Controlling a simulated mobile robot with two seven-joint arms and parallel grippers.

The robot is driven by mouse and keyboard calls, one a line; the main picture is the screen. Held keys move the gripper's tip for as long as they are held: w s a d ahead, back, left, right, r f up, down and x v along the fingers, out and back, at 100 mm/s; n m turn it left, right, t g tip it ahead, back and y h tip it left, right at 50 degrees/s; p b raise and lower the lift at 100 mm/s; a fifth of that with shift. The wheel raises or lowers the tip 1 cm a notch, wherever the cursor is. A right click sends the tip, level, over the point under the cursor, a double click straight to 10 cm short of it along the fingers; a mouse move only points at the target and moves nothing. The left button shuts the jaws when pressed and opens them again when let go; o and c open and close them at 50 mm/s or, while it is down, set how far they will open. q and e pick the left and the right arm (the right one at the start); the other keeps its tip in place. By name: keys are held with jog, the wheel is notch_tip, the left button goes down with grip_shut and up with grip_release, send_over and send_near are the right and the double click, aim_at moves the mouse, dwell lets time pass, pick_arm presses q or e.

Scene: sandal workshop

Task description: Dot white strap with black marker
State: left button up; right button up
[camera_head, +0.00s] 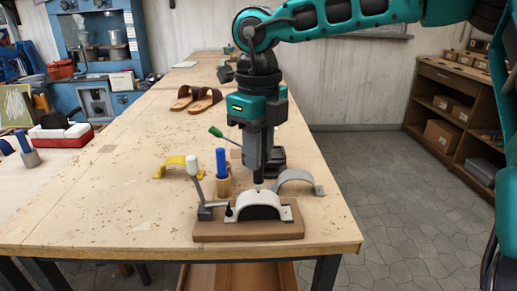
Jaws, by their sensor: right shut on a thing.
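A white strap (274,199) arches over a dark form on a brown wooden base (250,231) near the front of the table. My right gripper (258,170) comes down from above, shut on a dark marker (258,181) that points straight down. The marker's lower end is at the top of the strap; I cannot tell whether it touches. No dot shows clearly on the strap. My left gripper is not in view.
A grey strap (297,177) lies at right. Brown sandals (197,101) lie farther back. The table's front left (90,215) is clear.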

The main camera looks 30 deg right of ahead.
jog(key=shift+f+b, duration=0.35)
jog(key=shift+f, duration=0.05)
jog(key=shift+r, duration=0.15)
dwell(0.4)
jog(key=shift+r+p, duration=0.55)
jog(key=shift+r, duration=0.1)
jog(key=shift+r+p, duration=1.6)
jog(key=shift+r, duration=1.2)
jog(key=shift+f, duration=0.1)
